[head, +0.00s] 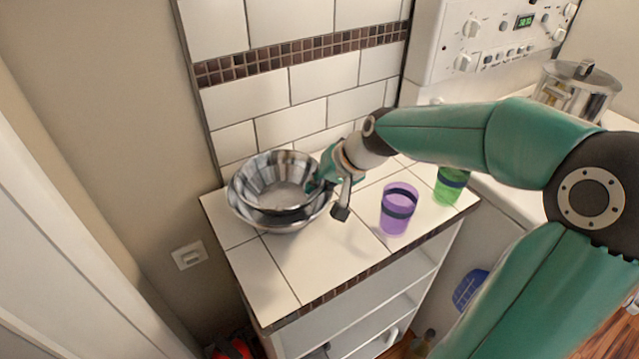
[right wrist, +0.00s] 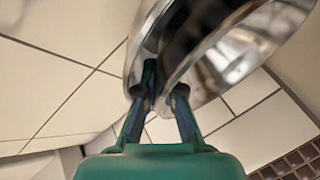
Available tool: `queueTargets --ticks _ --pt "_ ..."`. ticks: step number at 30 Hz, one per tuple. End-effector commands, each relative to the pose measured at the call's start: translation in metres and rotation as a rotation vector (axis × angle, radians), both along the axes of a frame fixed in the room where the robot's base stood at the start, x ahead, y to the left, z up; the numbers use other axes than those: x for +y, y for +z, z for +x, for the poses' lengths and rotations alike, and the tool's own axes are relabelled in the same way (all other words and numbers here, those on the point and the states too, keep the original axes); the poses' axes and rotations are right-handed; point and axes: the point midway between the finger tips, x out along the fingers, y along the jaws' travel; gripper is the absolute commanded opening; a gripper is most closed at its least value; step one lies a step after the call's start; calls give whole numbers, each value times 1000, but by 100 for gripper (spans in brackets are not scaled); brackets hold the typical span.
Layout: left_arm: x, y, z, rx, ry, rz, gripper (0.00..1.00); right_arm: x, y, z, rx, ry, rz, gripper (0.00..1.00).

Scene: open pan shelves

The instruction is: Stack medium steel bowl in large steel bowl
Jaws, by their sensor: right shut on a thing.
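The medium steel bowl (head: 284,170) is in the head view, inside or just over the large steel bowl (head: 262,222), which stands on the tiled counter at the left. The two rims are close together, and I cannot tell whether the medium bowl rests fully on the bottom. My right gripper (head: 318,186) is at the right side of the bowls, shut on the medium bowl's rim. In the right wrist view my right gripper's fingers (right wrist: 163,98) pinch a shiny steel wall (right wrist: 205,45). My left gripper is not in view.
A purple cup (head: 398,210) and a green cup (head: 450,185) stand on the tiled counter (head: 310,255) to the right of the bowls. A steel pot (head: 575,92) stands farther back at the right. The counter's front left is clear. A tiled wall (head: 290,85) rises behind.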

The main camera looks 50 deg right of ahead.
Motion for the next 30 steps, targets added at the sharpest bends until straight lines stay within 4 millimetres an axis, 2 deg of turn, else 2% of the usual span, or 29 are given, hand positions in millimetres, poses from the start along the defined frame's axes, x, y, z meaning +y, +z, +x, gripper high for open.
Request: queueTargets --ticks 9,10,12,23,28,30 --pt "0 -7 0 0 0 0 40 0 -6 0 -1 0 0 0" --pt "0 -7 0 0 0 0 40 0 -6 0 0 0 0 8" --pt "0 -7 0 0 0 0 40 0 -6 0 0 0 0 17" --pt "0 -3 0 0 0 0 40 0 -3 0 0 0 0 17" --pt "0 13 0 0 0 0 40 0 13 0 0 0 0 17" --pt "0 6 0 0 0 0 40 -2 19 -8 -5 -4 -3 17"
